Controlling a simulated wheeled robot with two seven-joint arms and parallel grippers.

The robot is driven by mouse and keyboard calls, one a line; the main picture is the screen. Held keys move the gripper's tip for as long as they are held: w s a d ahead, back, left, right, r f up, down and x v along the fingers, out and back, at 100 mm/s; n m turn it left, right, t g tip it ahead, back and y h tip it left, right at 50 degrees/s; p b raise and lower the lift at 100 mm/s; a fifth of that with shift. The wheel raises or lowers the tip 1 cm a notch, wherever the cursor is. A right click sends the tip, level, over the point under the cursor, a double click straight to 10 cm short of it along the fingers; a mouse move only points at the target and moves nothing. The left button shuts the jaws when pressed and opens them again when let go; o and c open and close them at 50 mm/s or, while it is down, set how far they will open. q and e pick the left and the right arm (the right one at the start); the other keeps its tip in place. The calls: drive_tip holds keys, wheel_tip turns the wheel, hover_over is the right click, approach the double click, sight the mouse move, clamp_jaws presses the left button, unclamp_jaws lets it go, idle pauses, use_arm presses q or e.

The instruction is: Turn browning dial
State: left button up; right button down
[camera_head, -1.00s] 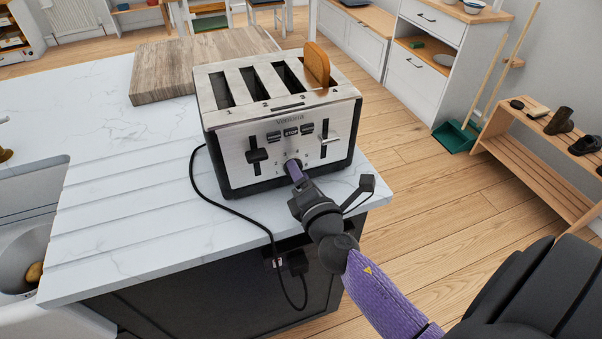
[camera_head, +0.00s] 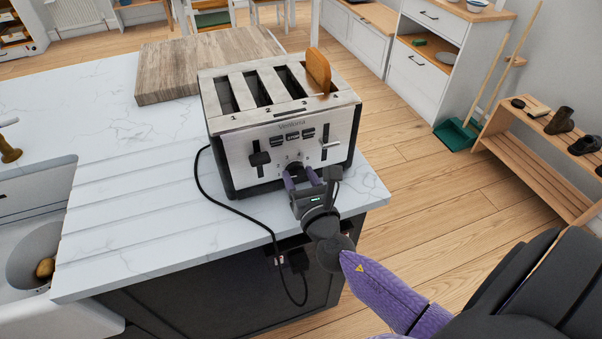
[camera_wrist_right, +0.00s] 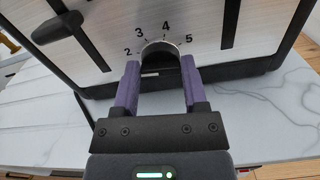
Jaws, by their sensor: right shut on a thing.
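A silver and black toaster (camera_head: 279,129) stands on the white counter, with a slice of bread (camera_head: 318,70) sticking up from its rightmost slot. Its round browning dial (camera_head: 293,168) is low on the front face. In the right wrist view the dial (camera_wrist_right: 160,50) sits between the two purple fingers, with the numbers 2 to 5 showing around it. My right gripper (camera_head: 303,178) is shut on the dial, one finger on each side. The dial's pointer mark cannot be made out. My left gripper is not in view.
A wooden board (camera_head: 200,68) lies behind the toaster. The black power cord (camera_head: 228,209) runs over the counter's front edge to a socket below. A sink (camera_head: 38,225) is at the left. The marbled counter (camera_head: 120,185) left of the toaster is clear.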

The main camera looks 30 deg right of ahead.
drive_tip(key=n+p, duration=0.2)
drive_tip(key=n, duration=0.3)
drive_tip(key=shift+a+f, duration=0.1)
drive_tip(key=shift+n, duration=0.3)
idle(0.4)
drive_tip(key=shift+c, duration=1.2)
unclamp_jaws()
drive_tip(key=shift+o, duration=0.6)
